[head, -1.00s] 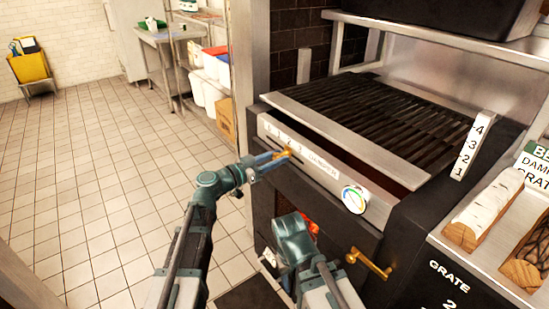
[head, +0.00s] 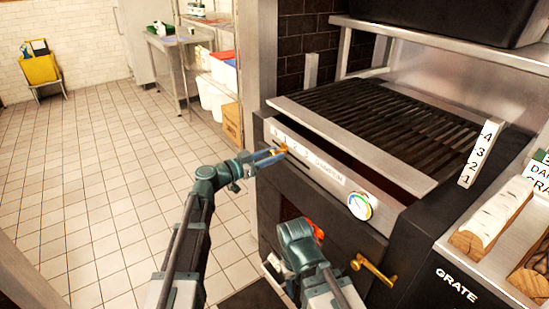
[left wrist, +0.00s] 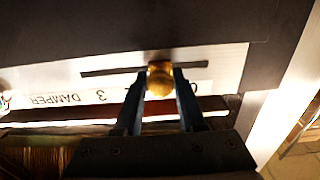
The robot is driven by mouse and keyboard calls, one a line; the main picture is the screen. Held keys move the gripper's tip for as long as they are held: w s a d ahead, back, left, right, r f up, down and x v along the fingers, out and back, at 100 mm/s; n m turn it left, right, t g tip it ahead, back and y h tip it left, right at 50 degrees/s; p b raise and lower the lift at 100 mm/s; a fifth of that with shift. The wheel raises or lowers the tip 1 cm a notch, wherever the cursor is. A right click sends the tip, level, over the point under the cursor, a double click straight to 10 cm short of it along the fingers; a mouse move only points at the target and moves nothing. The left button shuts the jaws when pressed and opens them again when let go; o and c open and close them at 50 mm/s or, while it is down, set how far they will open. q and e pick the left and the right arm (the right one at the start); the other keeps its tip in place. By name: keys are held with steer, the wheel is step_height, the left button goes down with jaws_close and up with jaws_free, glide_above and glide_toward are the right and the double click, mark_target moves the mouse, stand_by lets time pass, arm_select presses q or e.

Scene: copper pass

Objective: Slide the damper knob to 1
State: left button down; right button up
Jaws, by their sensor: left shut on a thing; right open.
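The damper knob (head: 283,149) is a small brass knob in a slot on the grill's front panel (head: 330,178). Its scale runs from 0 at the left to 3 at the right in the head view. My left gripper (head: 273,155) is shut on the knob, which also shows between its fingers in the left wrist view (left wrist: 160,80). The knob sits at about the 1 mark; the fingers hide part of the scale in the left wrist view. My right gripper (head: 276,268) is low before the grill, holding nothing visible, its fingers mostly hidden.
A round gauge (head: 360,206) and a brass handle (head: 374,270) are on the grill front, right of the slot. A second numbered scale (head: 480,153) stands at the grill's right. Split logs (head: 490,222) lie on the right counter.

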arm_select(q)
steer(key=c, duration=0.5)
jaws_free()
steer(key=shift+s+a, duration=0.1)
steer(key=v, duration=1.3)
steer(key=shift+s+a, duration=0.25)
steer(key=shift+a, duration=0.05)
steer(key=s+d+f+n+g+y+p, duration=0.2)
steer(key=s+d+g+y+p, duration=0.3)
steer(key=s+d+g+p, duration=0.55)
steer(key=s+a+r+n+y+p, duration=0.1)
steer(key=s+r+n+y+p, duration=0.1)
steer(key=s+y+p, duration=0.3)
steer(key=s+a+r+n+y+p, duration=0.1)
steer(key=s+r+n+y+p, duration=0.1)
steer(key=s+y+p, duration=0.4)
steer(key=shift+s+a+n+p, duration=0.45)
steer(key=shift+s+p, duration=0.4)
steer(key=shift+p, duration=0.25)
